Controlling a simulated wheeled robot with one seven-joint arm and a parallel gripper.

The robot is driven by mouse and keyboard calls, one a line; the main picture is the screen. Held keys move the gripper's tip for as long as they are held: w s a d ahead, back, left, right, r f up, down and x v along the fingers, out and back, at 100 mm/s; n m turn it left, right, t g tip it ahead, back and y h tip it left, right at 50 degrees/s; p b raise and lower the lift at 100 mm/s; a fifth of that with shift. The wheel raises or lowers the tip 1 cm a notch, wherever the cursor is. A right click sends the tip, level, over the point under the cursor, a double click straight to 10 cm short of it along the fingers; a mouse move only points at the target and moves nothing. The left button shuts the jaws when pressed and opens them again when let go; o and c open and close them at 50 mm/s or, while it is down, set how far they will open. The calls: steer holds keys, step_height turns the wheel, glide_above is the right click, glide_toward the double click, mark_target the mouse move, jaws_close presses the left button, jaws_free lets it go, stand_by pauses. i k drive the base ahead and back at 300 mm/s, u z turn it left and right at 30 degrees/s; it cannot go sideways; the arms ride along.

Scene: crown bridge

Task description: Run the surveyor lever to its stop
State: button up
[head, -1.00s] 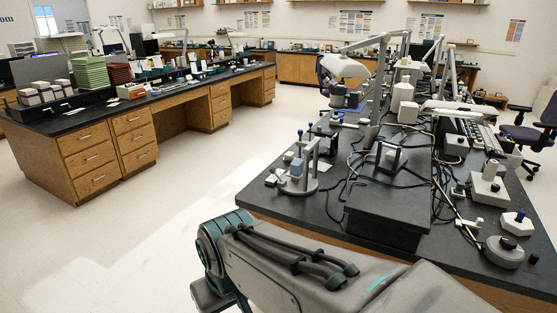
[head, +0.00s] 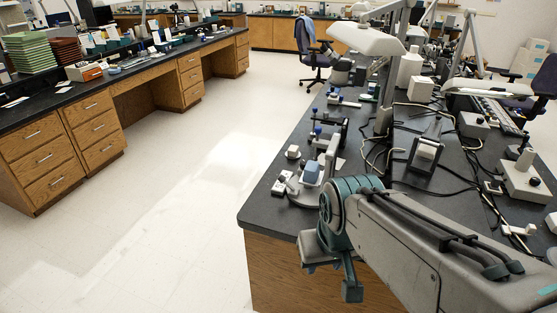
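The surveyor (head: 331,158) stands near the left front corner of the dark bench, a grey upright on a round base with a light-blue block (head: 313,172) on it. A thin grey lever-like bar (head: 289,184) slants at the base's left side; I cannot tell for sure that it is the surveyor lever, and its stop cannot be made out. My gripper (head: 331,279) hangs off the bench's front left corner, in front of and below the surveyor. Its teal fingers look apart, with nothing seen between them. My arm's wrist hides part of the surveyor's base.
The black bench top (head: 262,212) carries several small devices, cables and a dark framed stand (head: 425,155). A white lamp head (head: 366,39) overhangs it farther back. A second wooden bench (head: 100,130) stands left. The pale floor (head: 185,190) between them is clear.

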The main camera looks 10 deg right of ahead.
mark_target(281, 179)
steer(key=u, duration=0.05)
steer(key=k, duration=0.65)
steer(key=u, duration=0.4)
steer(key=i, duration=1.5)
steer(key=u, duration=0.2)
